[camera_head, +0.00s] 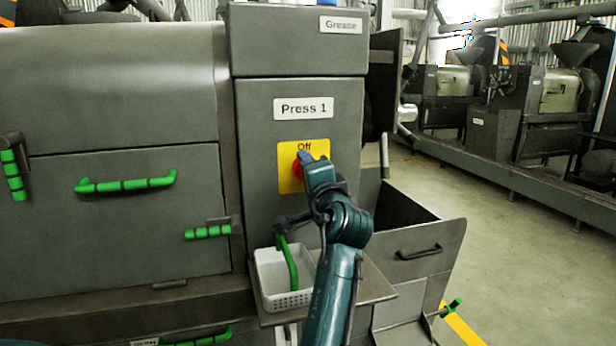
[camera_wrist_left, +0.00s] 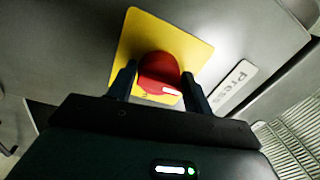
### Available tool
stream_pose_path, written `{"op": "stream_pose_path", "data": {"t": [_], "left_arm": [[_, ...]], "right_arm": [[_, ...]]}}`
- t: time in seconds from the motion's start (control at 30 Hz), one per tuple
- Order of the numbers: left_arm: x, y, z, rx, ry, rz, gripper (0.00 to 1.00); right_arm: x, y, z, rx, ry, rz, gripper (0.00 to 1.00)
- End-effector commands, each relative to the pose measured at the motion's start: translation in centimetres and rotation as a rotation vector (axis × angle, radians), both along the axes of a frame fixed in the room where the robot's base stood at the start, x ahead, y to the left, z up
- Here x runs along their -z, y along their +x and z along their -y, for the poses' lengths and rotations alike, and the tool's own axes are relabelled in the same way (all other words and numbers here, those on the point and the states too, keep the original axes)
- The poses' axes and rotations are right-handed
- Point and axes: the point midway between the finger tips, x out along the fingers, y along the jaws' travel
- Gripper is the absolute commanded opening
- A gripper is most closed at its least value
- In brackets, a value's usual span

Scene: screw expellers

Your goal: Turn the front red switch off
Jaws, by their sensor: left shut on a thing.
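The red switch (camera_head: 297,170) sits on a yellow plate (camera_head: 287,180) on the front of the grey Press 1 cabinet. "Off" is printed at the plate's top. In the head view my left gripper (camera_head: 307,160) covers most of the switch. In the left wrist view the round red switch (camera_wrist_left: 156,66) is between the two dark fingers of my left gripper (camera_wrist_left: 160,74), which is shut on it. A white mark shows on the switch's near edge, towards the right. My right gripper is in neither view.
A grey bin (camera_head: 425,241) is at the right. Green handles (camera_head: 125,184) stick out from the machine at the left. Open floor lies further right.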

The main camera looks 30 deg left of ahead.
Motion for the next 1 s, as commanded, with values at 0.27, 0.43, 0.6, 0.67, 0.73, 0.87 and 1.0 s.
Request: {"op": "stream_pose_path", "data": {"t": [0.27, 0.43, 0.6, 0.67, 0.73, 0.87, 1.0], "left_arm": [[0.76, 0.08, -0.02, -0.001, -0.018, -0.005, 0.28], [0.77, 0.09, -0.01, -0.001, -0.019, -0.005, 0.28], [0.67, 0.08, -0.02, -0.001, -0.017, -0.004, 0.62], [0.58, 0.07, -0.02, -0.001, -0.016, -0.003, 0.67], [0.47, 0.06, -0.02, -0.001, -0.014, 0.0, 0.69], [0.32, 0.04, 0.0, -0.001, -0.012, 0.002, 0.69], [0.22, 0.04, -0.01, 0.0, -0.011, 0.004, 0.69]], "right_arm": [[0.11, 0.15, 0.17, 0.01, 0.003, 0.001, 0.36], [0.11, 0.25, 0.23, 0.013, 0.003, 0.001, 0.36], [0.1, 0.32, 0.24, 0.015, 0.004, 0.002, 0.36], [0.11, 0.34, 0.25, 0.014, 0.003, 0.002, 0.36], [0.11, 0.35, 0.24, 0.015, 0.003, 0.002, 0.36], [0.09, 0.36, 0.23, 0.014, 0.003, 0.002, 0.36], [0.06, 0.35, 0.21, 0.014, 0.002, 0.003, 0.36]]}}
